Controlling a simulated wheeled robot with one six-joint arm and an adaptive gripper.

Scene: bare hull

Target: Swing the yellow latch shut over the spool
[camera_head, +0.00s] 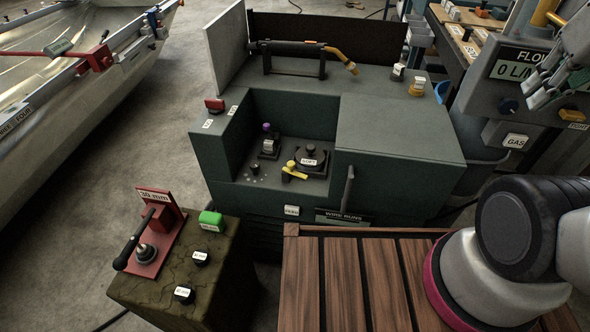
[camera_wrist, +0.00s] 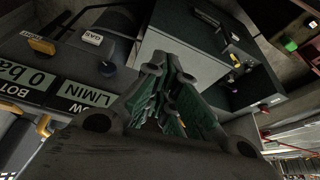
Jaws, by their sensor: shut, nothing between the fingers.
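The yellow latch (camera_head: 293,171) is in the recess of the green-grey machine, at the front left edge of the spool. The spool (camera_head: 318,153) is a dark, low disc with a white label, at the recess's right side. The latch's yellow arm points toward the lower right, in front of the spool and not across its middle. My gripper (camera_head: 537,98) is at the upper right, before the grey panel, far from the latch. Its green-padded fingers (camera_wrist: 168,97) are shut and empty in the wrist view. The recess is small and far there, so latch details are unclear.
A purple-tipped lever (camera_head: 267,128) stands left of the spool. The machine's right cover (camera_head: 395,130) borders the recess. A torch (camera_head: 300,47) lies on a rack behind. A slatted wooden table (camera_head: 345,285) is in front, and a block with a red fixture (camera_head: 150,245) stands left.

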